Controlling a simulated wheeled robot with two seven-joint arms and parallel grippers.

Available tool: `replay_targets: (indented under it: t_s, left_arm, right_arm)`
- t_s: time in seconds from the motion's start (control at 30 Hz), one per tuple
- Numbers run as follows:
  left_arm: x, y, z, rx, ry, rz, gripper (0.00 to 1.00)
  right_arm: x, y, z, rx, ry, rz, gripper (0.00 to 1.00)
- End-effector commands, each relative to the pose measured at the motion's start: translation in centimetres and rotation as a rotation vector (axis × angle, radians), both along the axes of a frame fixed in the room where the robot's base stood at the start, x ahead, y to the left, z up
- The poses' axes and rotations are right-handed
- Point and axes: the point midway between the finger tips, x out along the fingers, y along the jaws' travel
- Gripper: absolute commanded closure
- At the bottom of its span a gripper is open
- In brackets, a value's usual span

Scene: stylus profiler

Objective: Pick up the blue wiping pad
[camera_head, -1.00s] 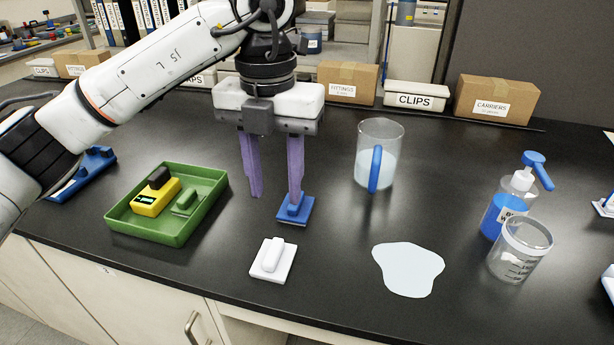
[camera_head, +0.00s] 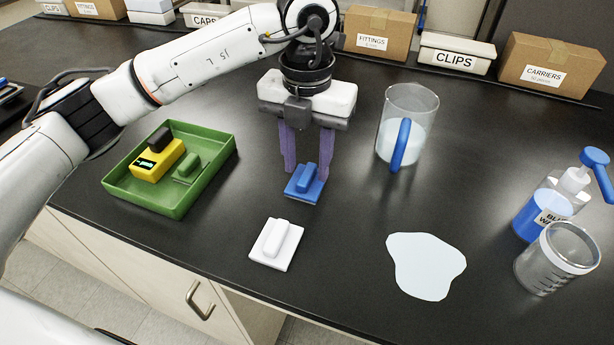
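The blue wiping pad (camera_head: 304,186) is a flat blue square with a raised grip bar, lying on the black bench near the middle of the head view. My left gripper (camera_head: 306,170) is right behind and above it, pointing down. Its two purple fingers are spread apart, one toward each side of the pad's grip bar. The fingertips are partly hidden behind the pad, so I cannot tell if they touch it. My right gripper is not in view.
A white pad (camera_head: 277,244) lies in front of the blue one. A green tray (camera_head: 145,195) with a yellow device (camera_head: 158,160) and a green pad is at left. A beaker (camera_head: 401,130) stands right, a pale puddle (camera_head: 427,266) front right, a bottle (camera_head: 545,212) and jar (camera_head: 556,260) far right.

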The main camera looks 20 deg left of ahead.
Motion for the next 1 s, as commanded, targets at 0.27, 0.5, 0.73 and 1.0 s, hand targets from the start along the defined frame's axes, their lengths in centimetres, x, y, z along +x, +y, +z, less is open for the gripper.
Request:
replay_targets:
  t_s: [0.27,0.5,0.73,1.0]
  left_arm:
    - [0.0,0.0,-1.8,0.000,-0.002,-0.001,0.62]
    - [0.0,0.0,-1.7,0.000,-0.001,-0.001,0.81]
    - [0.0,0.0,-1.7,-0.001,-0.002,-0.001,1.00]
    - [0.1,0.0,-0.7,-0.002,-0.005,0.000,1.00]
  right_arm:
    - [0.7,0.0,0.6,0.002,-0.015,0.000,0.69]
    - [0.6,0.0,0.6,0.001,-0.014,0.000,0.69]
    - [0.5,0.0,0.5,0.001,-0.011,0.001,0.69]
    - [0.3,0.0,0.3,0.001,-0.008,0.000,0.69]
